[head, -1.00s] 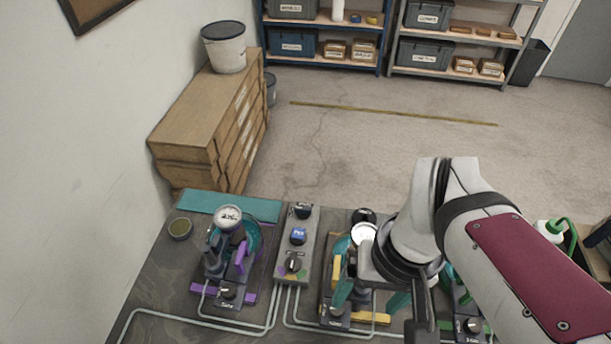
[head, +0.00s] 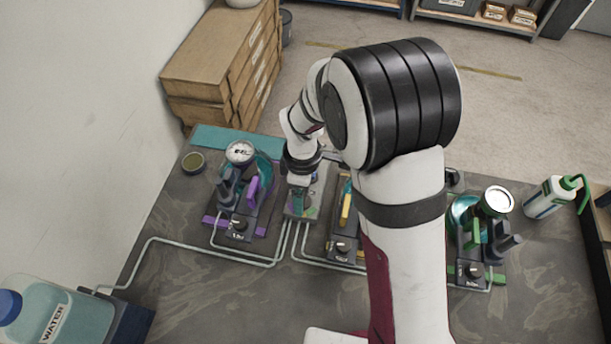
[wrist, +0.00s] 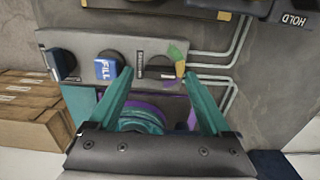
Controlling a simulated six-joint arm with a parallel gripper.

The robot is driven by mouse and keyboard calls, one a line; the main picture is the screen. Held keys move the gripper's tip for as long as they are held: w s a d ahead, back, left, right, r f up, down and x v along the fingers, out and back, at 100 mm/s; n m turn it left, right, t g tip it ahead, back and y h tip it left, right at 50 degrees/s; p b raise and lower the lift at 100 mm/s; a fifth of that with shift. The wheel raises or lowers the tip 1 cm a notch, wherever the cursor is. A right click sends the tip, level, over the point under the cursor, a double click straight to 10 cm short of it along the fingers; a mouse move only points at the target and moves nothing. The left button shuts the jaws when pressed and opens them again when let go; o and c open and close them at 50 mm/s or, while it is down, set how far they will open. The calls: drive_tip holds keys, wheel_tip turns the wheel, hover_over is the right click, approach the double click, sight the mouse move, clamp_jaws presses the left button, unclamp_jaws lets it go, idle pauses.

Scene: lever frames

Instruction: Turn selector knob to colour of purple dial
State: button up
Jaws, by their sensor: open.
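The selector knob (wrist: 156,66) is dark and sits on the grey control panel (wrist: 210,64), between my open fingertips in the wrist view. Green (wrist: 178,50), yellow (wrist: 180,69) and purple (wrist: 170,84) marks lie beside it. I cannot tell which colour it points to. My gripper (wrist: 158,74) has teal fingers spread apart, with nothing clearly held. In the head view my gripper (head: 299,199) is over the panel, hiding most of it. The purple station (head: 250,195) stands left of it, with a round white-faced dial (head: 240,152) on top.
A blue FILL button (wrist: 108,67) and another dark knob (wrist: 62,63) share the panel. A yellow-marked station (head: 345,212) stands close right, partly behind my arm. A green-marked station (head: 473,240) and bottle (head: 551,197) are farther right. Tubes run across the table (head: 215,290).

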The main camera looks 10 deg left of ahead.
drive_tip(key=shift+f, duration=0.45)
clamp_jaws()
drive_tip(key=shift+m, duration=0.3)
drive_tip(key=m, duration=0.4)
drive_tip(key=shift+m, duration=2.5)
